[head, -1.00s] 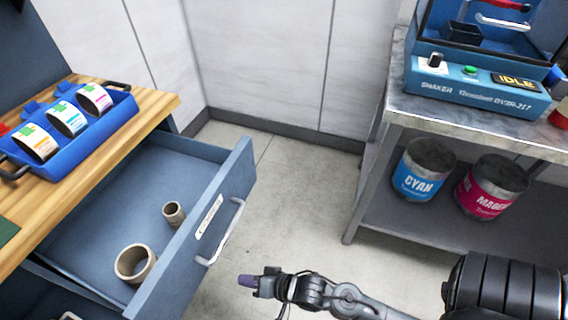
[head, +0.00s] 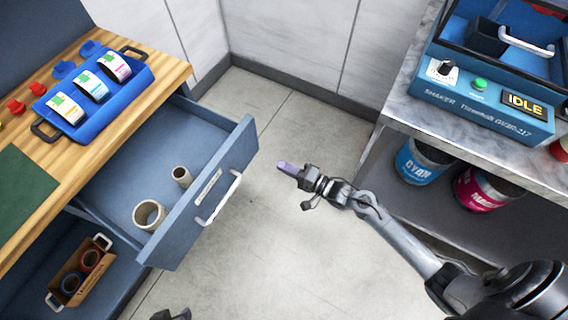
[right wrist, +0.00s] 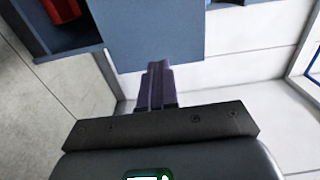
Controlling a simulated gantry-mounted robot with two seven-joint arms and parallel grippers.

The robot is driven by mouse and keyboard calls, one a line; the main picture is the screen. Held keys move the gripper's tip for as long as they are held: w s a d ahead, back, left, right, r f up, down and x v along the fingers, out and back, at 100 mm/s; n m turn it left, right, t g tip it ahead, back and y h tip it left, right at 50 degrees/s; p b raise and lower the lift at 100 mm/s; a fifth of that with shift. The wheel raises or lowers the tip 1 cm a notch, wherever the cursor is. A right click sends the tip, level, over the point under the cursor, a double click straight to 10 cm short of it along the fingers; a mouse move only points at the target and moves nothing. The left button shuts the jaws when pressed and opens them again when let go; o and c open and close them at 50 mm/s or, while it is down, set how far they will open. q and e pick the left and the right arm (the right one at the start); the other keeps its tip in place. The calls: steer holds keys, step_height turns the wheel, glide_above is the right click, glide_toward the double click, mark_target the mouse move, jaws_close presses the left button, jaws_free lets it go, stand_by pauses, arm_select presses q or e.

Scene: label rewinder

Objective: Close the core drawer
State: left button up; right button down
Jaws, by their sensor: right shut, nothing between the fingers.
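The core drawer (head: 190,236) stands pulled out of the blue bench under the wooden top. Its front has a label plate and a pale bar handle (head: 219,199). Two cardboard cores, a larger one (head: 149,214) and a smaller one (head: 182,176), stand inside. My right gripper (head: 287,167) is shut and empty, to the right of the drawer front and apart from it in the head view. In the right wrist view its purple fingers (right wrist: 156,85) are together before a blue panel, apparently the drawer front. A dark tip at the head view's bottom edge may be my left gripper (head: 171,314).
A blue tray (head: 128,112) with several label rolls sits on the wooden top. Below the drawer, a box (head: 80,272) holds rolls. At right, a metal table (head: 400,100) carries the shaker, with cyan and magenta cans underneath. Floor between is clear.

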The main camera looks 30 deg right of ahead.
mark_target(245, 147)
steer(key=b+x, duration=0.4)
steer(key=x, duration=0.7)
steer(key=shift+w+a, duration=0.35)
steer(key=shift+w, duration=0.1)
